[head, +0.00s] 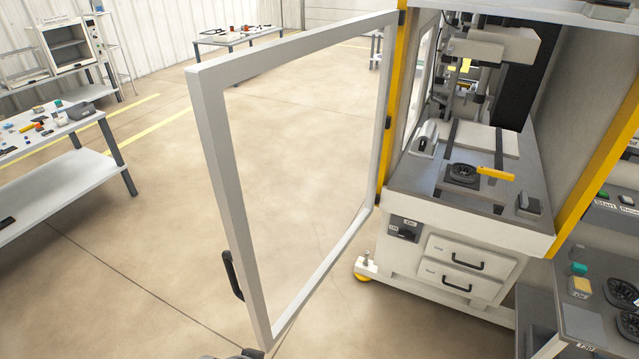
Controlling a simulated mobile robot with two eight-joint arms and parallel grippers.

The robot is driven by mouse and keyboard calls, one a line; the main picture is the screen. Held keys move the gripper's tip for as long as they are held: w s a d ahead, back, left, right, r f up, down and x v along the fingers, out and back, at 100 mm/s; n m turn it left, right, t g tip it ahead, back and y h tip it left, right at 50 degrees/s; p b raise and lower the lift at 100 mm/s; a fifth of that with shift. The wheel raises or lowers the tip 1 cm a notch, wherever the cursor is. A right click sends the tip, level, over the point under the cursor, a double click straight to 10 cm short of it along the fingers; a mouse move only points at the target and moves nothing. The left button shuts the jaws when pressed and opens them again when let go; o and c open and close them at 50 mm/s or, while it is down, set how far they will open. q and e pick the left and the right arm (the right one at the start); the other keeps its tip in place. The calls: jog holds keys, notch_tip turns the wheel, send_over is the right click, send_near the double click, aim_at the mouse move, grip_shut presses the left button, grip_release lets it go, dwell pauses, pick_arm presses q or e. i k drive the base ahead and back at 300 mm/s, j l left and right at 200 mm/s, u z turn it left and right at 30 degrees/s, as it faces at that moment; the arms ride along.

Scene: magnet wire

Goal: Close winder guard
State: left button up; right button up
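The winder guard (207,155) is a tall door with a light grey frame and a clear pane. It stands wide open, swung out from the yellow post (392,105) on the left side of the winder. Its black handle (232,275) is on the outer edge of the frame, low down. The winder (460,225) shows its open work area with a dark round part and a yellow piece on the bed. No gripper fingers can be made out. A small dark shape shows at the bottom edge by the guard's lower corner; I cannot tell what it is.
A workbench (50,185) with small parts stands at the left, and another table (240,38) at the back. A panel with buttons and dark round parts (625,292) is at the right. The floor (150,250) left of the guard is clear.

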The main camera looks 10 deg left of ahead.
aim_at(206, 81)
jog(key=j+z, duration=0.3)
jog(key=j, duration=0.2)
jog(key=k+j+z, duration=0.1)
jog(key=j+z, duration=0.15)
jog(key=j, duration=0.25)
jog(key=i+j+z, duration=0.2)
jog(key=j, duration=0.35)
jog(key=j+z, duration=0.15)
jog(key=j, duration=0.35)
